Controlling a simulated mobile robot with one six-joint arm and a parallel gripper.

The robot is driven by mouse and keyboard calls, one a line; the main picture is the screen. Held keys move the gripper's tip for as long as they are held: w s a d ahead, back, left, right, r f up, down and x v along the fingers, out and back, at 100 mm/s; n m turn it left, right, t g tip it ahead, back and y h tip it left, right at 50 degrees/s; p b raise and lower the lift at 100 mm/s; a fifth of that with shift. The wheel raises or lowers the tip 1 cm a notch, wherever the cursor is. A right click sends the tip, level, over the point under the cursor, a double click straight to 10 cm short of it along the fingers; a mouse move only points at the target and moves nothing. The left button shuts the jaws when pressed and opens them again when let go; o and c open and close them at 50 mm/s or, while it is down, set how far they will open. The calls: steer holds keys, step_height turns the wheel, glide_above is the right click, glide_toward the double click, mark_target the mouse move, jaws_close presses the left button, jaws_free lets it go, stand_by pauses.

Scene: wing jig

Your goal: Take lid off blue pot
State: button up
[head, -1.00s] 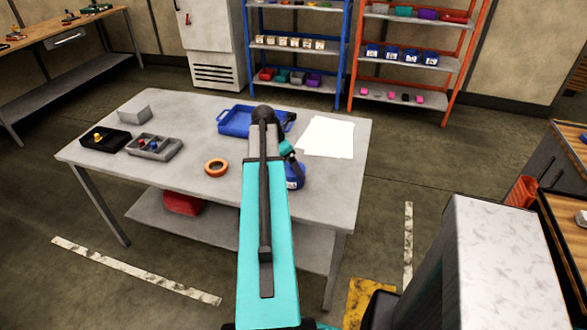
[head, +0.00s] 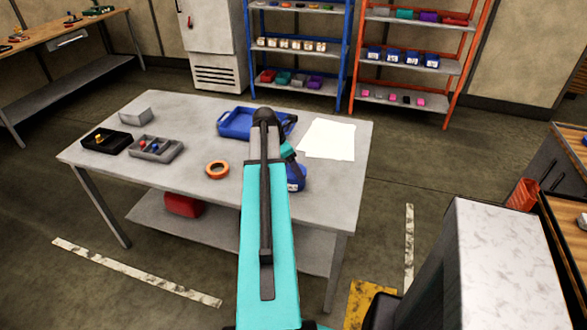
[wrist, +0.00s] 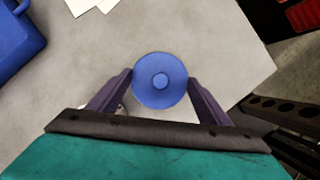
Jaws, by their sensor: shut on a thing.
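The blue lid (wrist: 147,94) shows from above in the wrist view as a round disc with a small knob in its middle. My gripper (wrist: 161,77) has one finger on each side of the lid and is shut on it. The blue pot (head: 296,178) stands near the front right of the grey table in the head view, partly hidden by my arm. In the wrist view the lid hides whatever is beneath it, so I cannot tell whether it still touches the pot.
On the grey table (head: 240,205) are an orange ring (head: 217,169), a blue tray (head: 236,123), white paper (head: 328,139), a black tray (head: 107,143), a grey divided tray (head: 155,150) and a grey block (head: 135,114). The table's front right edge is close to the pot.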

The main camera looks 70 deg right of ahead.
mark_target(291, 172)
steer(key=shift+r, duration=0.15)
steer(key=shift+r+b, duration=0.65)
steer(key=shift+r, duration=0.75)
steer(key=shift+w+a+r, duration=0.15)
steer(key=shift+a, duration=0.1)
steer(key=w+a+b, duration=0.1)
steer(key=w+a, duration=0.3)
steer(key=a, duration=0.2)
steer(key=w+a+r+b, duration=0.1)
steer(key=w+a+b, duration=0.1)
steer(key=a, duration=0.5)
steer(key=shift+w+a+r, duration=0.15)
steer(key=shift+w+r, duration=0.15)
steer(key=shift+w, duration=0.55)
